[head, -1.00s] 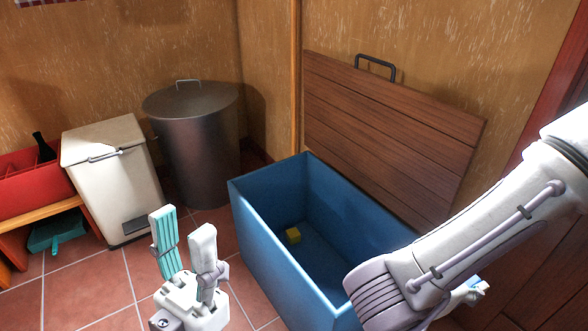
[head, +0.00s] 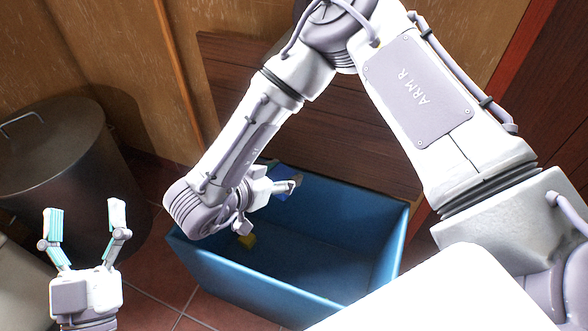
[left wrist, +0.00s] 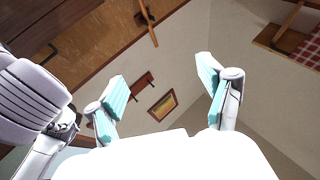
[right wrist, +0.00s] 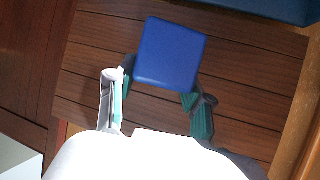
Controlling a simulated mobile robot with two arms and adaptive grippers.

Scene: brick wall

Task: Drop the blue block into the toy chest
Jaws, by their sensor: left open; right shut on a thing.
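The toy chest (head: 215,280) is a blue open box, its plank lid (head: 225,75) raised behind it. My right gripper (head: 270,196) is over the chest's opening, towards its back left. It is shut on the blue block (head: 282,196), which is mostly hidden by the gripper in the head view. In the right wrist view the blue block (right wrist: 171,54) sits between the fingers, with a corner of the chest (right wrist: 270,8) at the top. My left gripper (head: 85,212) is open and empty, left of the chest; its spread fingers also show in the left wrist view (left wrist: 163,80).
A dark metal bin (head: 60,150) stands at the left, with a pale bin (head: 15,280) partly in view. My right arm crosses above the chest and hides part of the lid.

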